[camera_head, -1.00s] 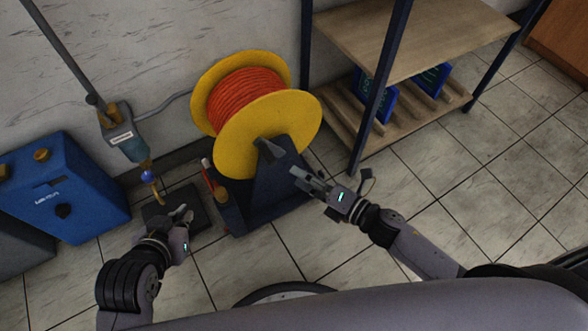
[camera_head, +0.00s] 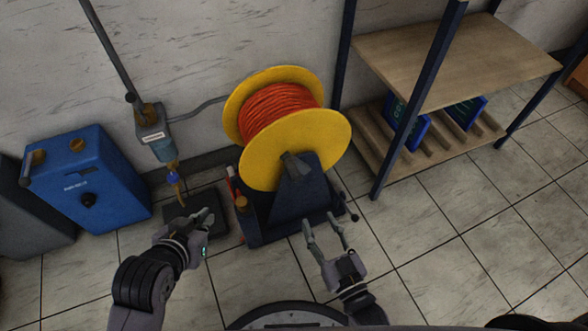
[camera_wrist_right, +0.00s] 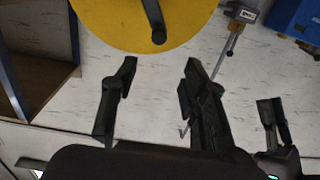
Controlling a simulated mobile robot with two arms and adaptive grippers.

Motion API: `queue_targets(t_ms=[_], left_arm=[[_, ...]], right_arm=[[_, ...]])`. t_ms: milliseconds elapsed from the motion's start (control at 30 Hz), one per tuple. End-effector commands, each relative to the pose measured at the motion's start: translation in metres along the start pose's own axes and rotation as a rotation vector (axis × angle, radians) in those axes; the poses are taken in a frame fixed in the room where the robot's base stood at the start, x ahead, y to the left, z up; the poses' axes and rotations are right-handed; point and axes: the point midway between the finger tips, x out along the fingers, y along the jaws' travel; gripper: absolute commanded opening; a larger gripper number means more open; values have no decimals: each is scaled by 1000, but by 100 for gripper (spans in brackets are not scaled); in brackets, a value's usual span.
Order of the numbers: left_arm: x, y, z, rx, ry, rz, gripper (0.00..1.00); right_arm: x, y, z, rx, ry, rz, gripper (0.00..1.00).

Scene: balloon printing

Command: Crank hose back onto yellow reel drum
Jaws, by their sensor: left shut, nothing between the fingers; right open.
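The yellow reel drum (camera_head: 300,150) has orange-red hose (camera_head: 278,110) wound between its flanges. It stands on a dark blue base (camera_head: 300,205). A dark grey crank piece (camera_head: 292,163) sits at the near flange's hub; a dark bar also crosses the flange in the right wrist view (camera_wrist_right: 153,22). My right gripper (camera_head: 321,221) is open and empty, in front of the base and apart from the reel. Its spread fingers also show in the right wrist view (camera_wrist_right: 160,72). My left gripper (camera_head: 207,214) is shut and empty, left of the base.
A blue machine (camera_head: 95,180) stands at the left. A wall-mounted nozzle unit (camera_head: 158,142) hangs above a dark floor plate (camera_head: 208,205). A small dark knob (camera_head: 354,217) sticks out right of the base. A wooden shelf (camera_head: 440,60) stands right; the tiled floor before it is clear.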

Motion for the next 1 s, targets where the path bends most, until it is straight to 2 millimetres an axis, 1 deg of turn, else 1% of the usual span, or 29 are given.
queue_targets(t_ms=[67,167,267,467,700,900,1000], left_arm=[[1,0,-1,0,10,1,0],[4,3,-15,3,71,6,0],[5,5,-30,3,145,11,0],[3,10,-67,4,335,22,0],[-10,16,-110,3,566,35,0],[-28,20,-140,0,755,48,0],[-38,22,-152,-1,838,53,0]], right_arm=[[2,1,1,37,1,13,41],[13,1,2,38,1,13,41],[31,1,1,35,3,12,41],[69,2,2,33,3,11,41],[111,2,2,31,3,10,41],[141,2,2,31,2,10,41],[153,2,2,30,1,10,41]])
